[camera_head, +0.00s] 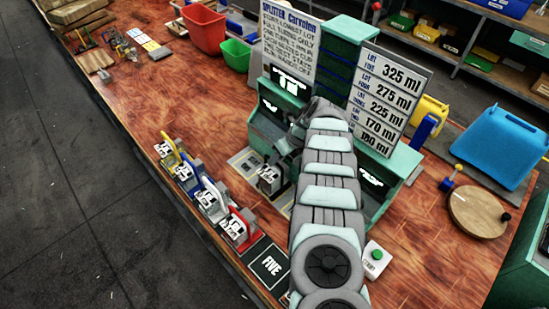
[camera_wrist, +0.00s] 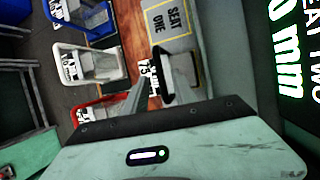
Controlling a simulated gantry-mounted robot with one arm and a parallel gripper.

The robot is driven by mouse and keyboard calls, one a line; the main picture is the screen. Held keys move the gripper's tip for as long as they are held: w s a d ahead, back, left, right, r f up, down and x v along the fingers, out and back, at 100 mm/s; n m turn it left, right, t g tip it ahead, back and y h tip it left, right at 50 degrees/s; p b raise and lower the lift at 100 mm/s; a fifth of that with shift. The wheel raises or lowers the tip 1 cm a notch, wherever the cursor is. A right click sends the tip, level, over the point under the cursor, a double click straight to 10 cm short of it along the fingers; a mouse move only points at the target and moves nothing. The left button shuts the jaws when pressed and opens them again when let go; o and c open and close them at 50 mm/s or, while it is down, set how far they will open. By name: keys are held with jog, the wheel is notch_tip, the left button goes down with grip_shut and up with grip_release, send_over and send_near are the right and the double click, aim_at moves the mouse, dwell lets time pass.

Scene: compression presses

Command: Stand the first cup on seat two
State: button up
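A grey cup with a dark rim or handle and a white number label (camera_head: 268,178) is at my gripper (camera_head: 282,165), in front of the left press bays. In the wrist view my gripper (camera_wrist: 170,85) appears shut on this cup, whose label (camera_wrist: 148,76) shows beside the fingers. The SEAT ONE plate (camera_wrist: 170,18) is bare beside it. A screen reading "EAT TWO" (camera_wrist: 306,70) stands at the right of the wrist view. Seat two's plate is hidden by my arm and gripper. I cannot tell whether the cup touches a surface.
Yellow (camera_head: 170,148), blue (camera_head: 187,172), white (camera_head: 211,202) and red (camera_head: 238,229) cups stand along the table's front edge. The FIVE pad (camera_head: 268,265) is bare. The press housing (camera_head: 258,125) rises behind. A green-button box (camera_head: 374,258) is right of my arm.

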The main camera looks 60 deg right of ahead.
jog(key=v, duration=0.9)
dwell(0.8)
